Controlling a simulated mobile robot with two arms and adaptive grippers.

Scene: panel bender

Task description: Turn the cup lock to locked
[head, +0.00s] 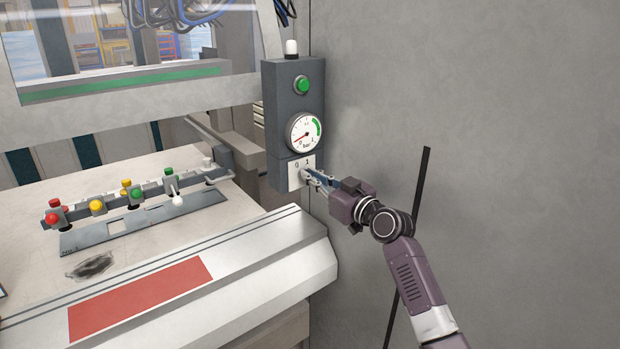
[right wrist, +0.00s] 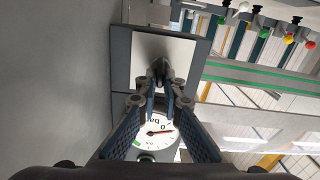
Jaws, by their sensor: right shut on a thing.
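The cup lock is a small rotary knob (right wrist: 157,67) on a white plate (head: 294,178) marked 0 and 1, low on the grey control box (head: 291,127). In the head view the fingers mostly hide the knob. My right gripper (head: 314,180) reaches the plate from the right, its fingers shut on the knob. In the right wrist view the gripper's fingertips (right wrist: 163,82) close around the dark knob against the pale plate. I cannot tell whether the knob points to 0 or 1. My left gripper is not in view.
A pressure gauge (head: 305,133) and a green button (head: 302,85) sit above the lock. A panel with several coloured buttons (head: 97,207) and a red-marked ledge (head: 140,298) lie to the left. A plain grey wall (head: 500,120) stands close on the right.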

